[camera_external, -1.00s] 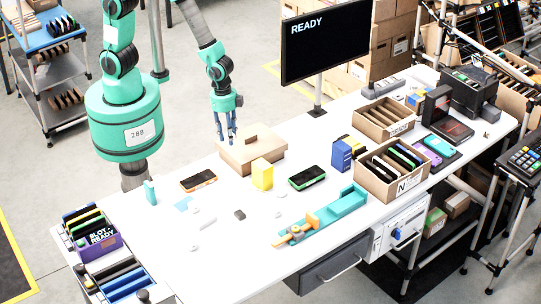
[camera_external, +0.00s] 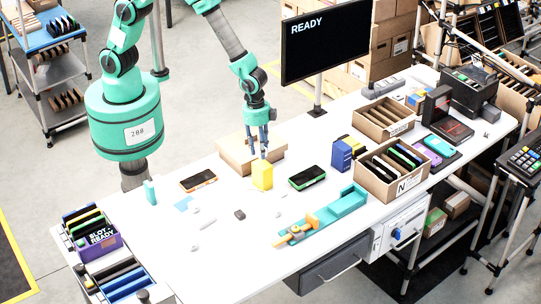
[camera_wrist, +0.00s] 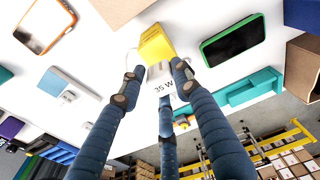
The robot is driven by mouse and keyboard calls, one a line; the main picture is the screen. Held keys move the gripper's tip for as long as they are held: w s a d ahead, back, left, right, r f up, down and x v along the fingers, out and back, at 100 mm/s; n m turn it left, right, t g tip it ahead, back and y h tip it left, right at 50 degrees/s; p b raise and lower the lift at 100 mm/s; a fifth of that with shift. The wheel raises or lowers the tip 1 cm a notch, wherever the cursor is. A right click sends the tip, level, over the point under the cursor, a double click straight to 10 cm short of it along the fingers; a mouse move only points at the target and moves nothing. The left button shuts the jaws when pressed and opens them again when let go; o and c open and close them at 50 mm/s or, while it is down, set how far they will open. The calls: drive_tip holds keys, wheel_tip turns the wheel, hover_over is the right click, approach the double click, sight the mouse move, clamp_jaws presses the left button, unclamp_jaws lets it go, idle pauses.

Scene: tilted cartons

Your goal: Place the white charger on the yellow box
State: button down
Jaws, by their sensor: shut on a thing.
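The white charger (camera_wrist: 162,88), marked "35 W", is between the fingers of my gripper (camera_wrist: 160,75) in the wrist view. My gripper is shut on it. The yellow box (camera_wrist: 156,42) shows just beyond the charger there. In the external view the yellow box (camera_external: 262,176) stands upright on the white table, and my gripper (camera_external: 264,154) is directly above it, fingers pointing down near its top. The charger is too small and covered to make out in that view. Whether it touches the box I cannot tell.
A brown carton (camera_external: 236,155) lies close behind and left of the yellow box. Phones lie at left (camera_external: 198,180) and right (camera_external: 307,178). A teal tray (camera_external: 340,208) and a dark small block (camera_external: 239,215) lie in front. A blue box (camera_external: 342,154) stands at right.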

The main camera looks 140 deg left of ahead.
drive_tip(key=shift+w, duration=0.1)
idle(0.3)
drive_tip(key=shift+f, duration=1.75)
drive_tip(key=shift+f, duration=0.1)
drive_tip(key=c, duration=1.3)
unclamp_jaws()
drive_tip(key=shift+o, duration=0.2)
drive_tip(key=r, duration=0.4)
drive_tip(key=s+r, duration=0.1)
drive_tip(key=r, duration=0.7)
drive_tip(key=shift+s, duration=0.2)
drive_tip(key=shift+d+r, duration=0.1)
drive_tip(key=shift+r, duration=0.05)
